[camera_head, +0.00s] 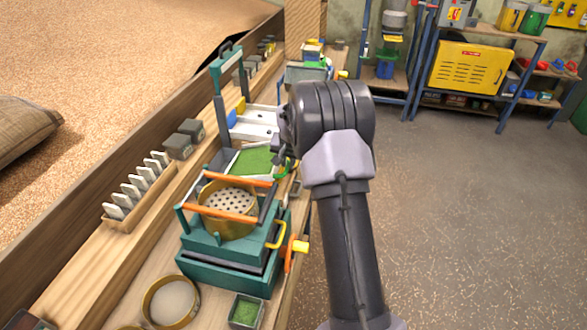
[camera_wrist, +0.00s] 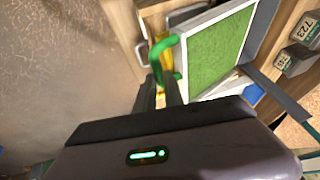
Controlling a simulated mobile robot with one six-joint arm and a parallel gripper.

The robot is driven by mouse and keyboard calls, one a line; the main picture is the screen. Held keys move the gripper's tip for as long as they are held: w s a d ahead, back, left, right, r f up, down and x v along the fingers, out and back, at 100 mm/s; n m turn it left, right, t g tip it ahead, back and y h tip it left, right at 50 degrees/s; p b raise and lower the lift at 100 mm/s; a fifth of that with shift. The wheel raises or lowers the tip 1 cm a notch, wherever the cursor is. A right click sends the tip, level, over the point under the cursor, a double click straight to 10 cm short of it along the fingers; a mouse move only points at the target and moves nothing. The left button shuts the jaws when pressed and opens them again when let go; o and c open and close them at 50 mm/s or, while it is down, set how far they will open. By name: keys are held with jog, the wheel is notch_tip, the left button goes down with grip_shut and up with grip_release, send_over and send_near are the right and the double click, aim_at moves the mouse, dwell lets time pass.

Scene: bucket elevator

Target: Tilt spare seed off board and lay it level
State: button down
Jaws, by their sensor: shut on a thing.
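The board (camera_head: 237,163) is a pale-framed panel with a green surface, just beyond the teal sieve machine in the head view. In the wrist view the board (camera_wrist: 262,22) fills the upper middle, with an even green layer inside its white frame; single seeds are too small to tell. A green curved handle (camera_wrist: 160,62) stands at its near-left side. My gripper (camera_wrist: 160,88) is shut on this handle. In the head view my gripper (camera_head: 284,152) is at the board's right edge, partly hidden by my wrist. I cannot tell the board's exact tilt.
The teal sieve machine (camera_head: 228,248) with orange bars stands close in front of the board. Grey blocks (camera_head: 178,146) and a rack of pale tags (camera_head: 139,188) line the ledge at left. A teal upright frame (camera_head: 226,62) stands behind. The floor at right is clear.

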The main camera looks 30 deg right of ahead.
jog(key=w+a+r, duration=0.1)
jog(key=r, duration=0.1)
jog(key=w+a+r+p, duration=0.2)
jog(key=r, duration=0.1)
jog(key=shift+a+r, duration=0.1)
jog(key=shift+r, duration=0.25)
jog(key=shift+w+a+r+p, duration=0.2)
jog(key=shift+w+p, duration=0.05)
jog(key=shift+p, duration=0.15)
jog(key=shift+w+a+r, duration=0.1)
jog(key=shift+w+r, duration=0.5)
jog(key=shift+r, duration=0.1)
jog(key=c, duration=1.5)
grip_release()
jog(key=shift+w+a, duration=0.15)
jog(key=shift+o, duration=0.2)
jog(key=shift+a+f, duration=0.1)
jog(key=shift+f, duration=0.1)
jog(key=shift+f, duration=0.1)
